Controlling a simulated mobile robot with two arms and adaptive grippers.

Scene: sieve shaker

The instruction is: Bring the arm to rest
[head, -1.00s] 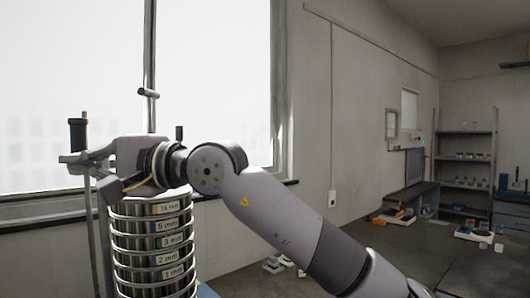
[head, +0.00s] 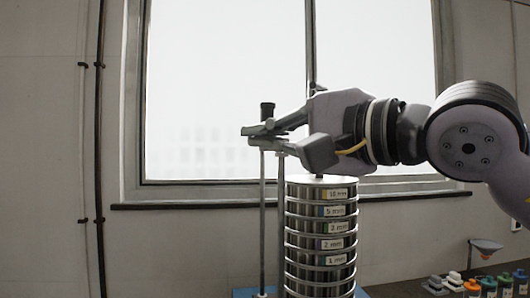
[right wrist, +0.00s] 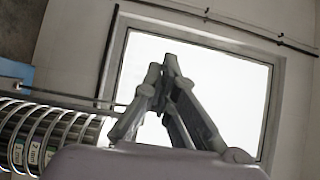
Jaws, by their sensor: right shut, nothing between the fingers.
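My right gripper (head: 252,134) is shut and empty. Its fingers point left, above and left of the top of the sieve stack, beside a rod with a black knob (head: 267,111). I cannot tell whether the fingers touch the rod. In the right wrist view the closed fingertips (right wrist: 168,68) show against the bright window. My right arm (head: 470,140) comes in from the right, above the stack. The sieve stack (head: 321,228) stands upright with labelled metal rings. Part of it also shows at the left of the right wrist view (right wrist: 45,138). My left gripper is not in view.
A window (head: 215,100) with a dark sill (head: 190,206) is behind the stack. Dark pipes (head: 100,150) run up the wall at the left. Several small bottles (head: 488,284) and a funnel (head: 486,246) stand at the lower right. The space left of the rods looks free.

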